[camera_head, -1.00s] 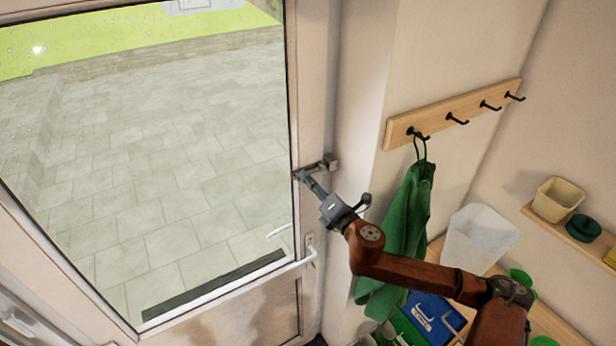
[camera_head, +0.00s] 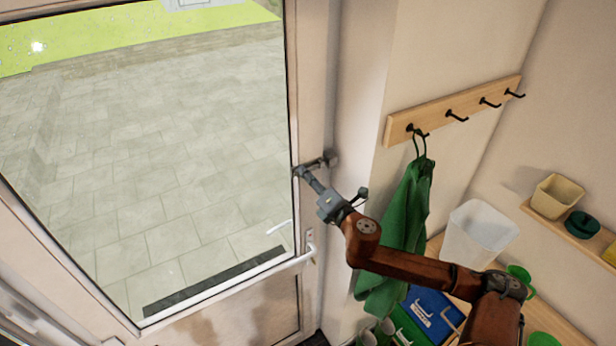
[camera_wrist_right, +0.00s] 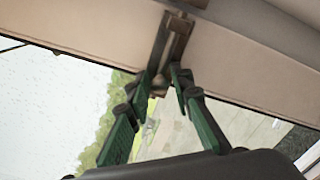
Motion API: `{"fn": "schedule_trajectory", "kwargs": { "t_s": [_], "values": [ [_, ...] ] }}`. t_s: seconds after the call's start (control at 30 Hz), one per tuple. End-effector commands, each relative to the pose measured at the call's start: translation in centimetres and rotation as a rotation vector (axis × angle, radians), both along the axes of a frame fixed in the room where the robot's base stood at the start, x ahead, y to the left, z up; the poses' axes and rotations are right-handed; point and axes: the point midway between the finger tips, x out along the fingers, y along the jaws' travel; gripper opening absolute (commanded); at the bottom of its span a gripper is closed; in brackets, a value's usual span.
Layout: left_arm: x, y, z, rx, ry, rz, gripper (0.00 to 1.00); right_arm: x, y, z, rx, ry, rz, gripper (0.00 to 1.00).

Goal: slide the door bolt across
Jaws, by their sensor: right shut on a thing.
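The door bolt (camera_head: 314,165) is a small dark metal bar on the inner frame of the glazed door (camera_head: 309,90), at the upper right of the handle. It reaches toward a block on the jamb side (camera_head: 332,157). My right gripper (camera_head: 300,172) is at the bolt's left end, shut on it. In the right wrist view the bolt (camera_wrist_right: 172,42) runs up from between the green-padded fingers (camera_wrist_right: 162,84). The fingers hide part of the grip, and I cannot tell how far the bolt enters the block. My left gripper is not in view.
A white lever handle (camera_head: 275,272) sits below the bolt on the door. Right of the jamb, a green garment (camera_head: 405,225) hangs from a hook rail (camera_head: 450,110). A white bin (camera_head: 478,235) stands on a wooden shelf below. The floor in front is mostly out of view.

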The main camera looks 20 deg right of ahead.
Motion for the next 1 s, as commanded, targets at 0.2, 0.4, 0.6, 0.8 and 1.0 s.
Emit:
{"fn": "schedule_trajectory", "kwargs": {
  "t_s": [0.2, 0.4, 0.6, 0.8, 1.0],
  "values": [
    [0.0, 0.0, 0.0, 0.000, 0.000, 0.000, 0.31, 0.0, -0.1, -0.2, -0.004, 0.003, -0.001, 0.00],
    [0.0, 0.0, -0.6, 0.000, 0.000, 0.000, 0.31, 0.3, -2.4, -0.4, -0.008, 0.003, -0.006, 0.00],
    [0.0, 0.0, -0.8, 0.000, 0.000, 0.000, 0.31, 0.4, -4.0, -0.2, -0.006, 0.003, -0.004, 0.00],
    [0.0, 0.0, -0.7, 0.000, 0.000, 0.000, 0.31, 0.5, -4.0, -0.2, -0.007, 0.003, -0.006, 0.00],
    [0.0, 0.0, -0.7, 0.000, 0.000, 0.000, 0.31, 0.5, -3.9, -0.1, -0.005, 0.002, -0.004, 0.29]
  ]
}}
